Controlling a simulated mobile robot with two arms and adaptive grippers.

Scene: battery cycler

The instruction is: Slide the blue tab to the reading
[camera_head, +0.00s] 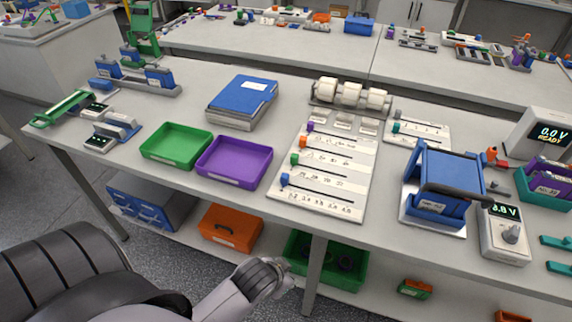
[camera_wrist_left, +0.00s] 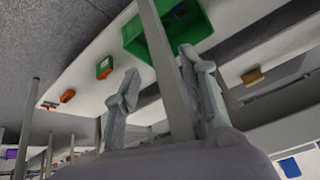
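The blue tab (camera_head: 285,180) sits at the left end of the lowest slot on the white slider board (camera_head: 318,212). Numbers are printed under that slot. Green, orange and purple tabs sit in the slots above it. A meter (camera_head: 503,236) at the right front shows a reading that looks like 3.8 V or 8.8 V. My left gripper (camera_head: 286,279) is in front of and below the table's front edge, apart from the board. In the left wrist view its two fingers (camera_wrist_left: 160,65) are spread with nothing held. My right gripper is not in view.
Green (camera_head: 148,154) and purple (camera_head: 204,170) trays lie left of the board. A blue device (camera_head: 447,170) stands to its right, and white rollers (camera_head: 340,88) stand behind it. A table leg (camera_head: 315,262) and a lower shelf with bins are close to my left gripper.

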